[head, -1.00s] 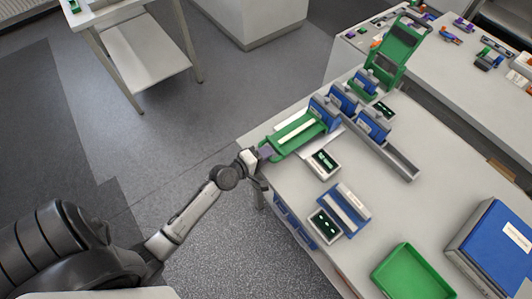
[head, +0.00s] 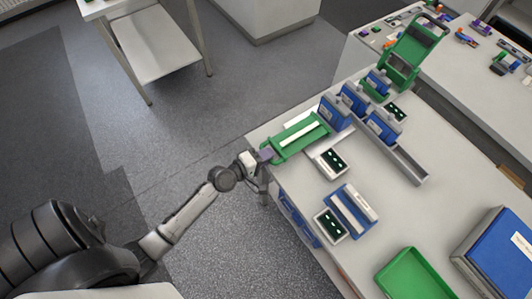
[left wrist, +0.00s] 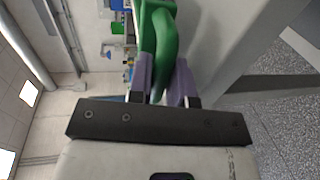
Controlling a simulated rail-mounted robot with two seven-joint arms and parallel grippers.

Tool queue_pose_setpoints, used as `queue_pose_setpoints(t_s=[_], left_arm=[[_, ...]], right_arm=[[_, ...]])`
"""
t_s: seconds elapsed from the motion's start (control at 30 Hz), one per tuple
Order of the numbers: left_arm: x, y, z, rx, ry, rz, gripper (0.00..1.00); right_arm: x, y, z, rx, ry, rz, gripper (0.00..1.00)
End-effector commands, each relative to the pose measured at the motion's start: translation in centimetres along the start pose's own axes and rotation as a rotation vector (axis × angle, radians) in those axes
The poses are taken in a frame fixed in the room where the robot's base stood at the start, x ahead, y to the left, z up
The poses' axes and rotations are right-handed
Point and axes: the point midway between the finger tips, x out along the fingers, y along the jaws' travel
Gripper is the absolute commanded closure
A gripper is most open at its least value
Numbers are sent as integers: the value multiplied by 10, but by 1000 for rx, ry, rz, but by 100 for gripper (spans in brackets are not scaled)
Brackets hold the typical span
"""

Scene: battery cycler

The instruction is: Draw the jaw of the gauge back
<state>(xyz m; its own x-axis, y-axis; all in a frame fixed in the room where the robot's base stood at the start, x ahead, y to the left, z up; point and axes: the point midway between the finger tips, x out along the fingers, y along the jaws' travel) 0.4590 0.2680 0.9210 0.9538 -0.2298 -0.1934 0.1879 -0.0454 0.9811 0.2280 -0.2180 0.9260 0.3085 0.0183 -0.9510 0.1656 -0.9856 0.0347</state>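A green frame (head: 284,147) with a long pale strip (head: 300,136) lies at the near left edge of the table. I cannot tell for sure which thing is the gauge or which part is its jaw. My left gripper (head: 265,155) is at the frame's left end. In the left wrist view, the purple fingers of this gripper (left wrist: 164,88) stand on both sides of a curved green handle (left wrist: 160,35) and appear closed on it. The fingertips are partly hidden by the handle. My right gripper is not in view.
Several blue blocks (head: 333,112) stand behind the frame, beside a grey channel (head: 408,164). Small boxes with dark tops (head: 331,162) and a blue holder (head: 350,207) lie nearer. A green tray (head: 415,275) and a blue case (head: 500,250) are at right. Open floor lies left.

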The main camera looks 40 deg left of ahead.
Motion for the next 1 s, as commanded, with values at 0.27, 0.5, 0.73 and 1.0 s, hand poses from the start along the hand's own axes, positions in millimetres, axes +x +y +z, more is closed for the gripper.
queue_pose_setpoints(t_s=[0.27, 0.5, 0.73, 1.0], left_arm=[[0, 0, 0, 0, 0, -1, 59], [0, 0, 0, 0, 0, -1, 59], [-12, -1, 0, 1, 0, -1, 59], [-64, -2, 0, 2, -1, -5, 59]], right_arm=[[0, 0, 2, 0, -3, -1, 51], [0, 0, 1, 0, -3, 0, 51], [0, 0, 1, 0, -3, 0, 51], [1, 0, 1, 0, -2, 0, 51]])
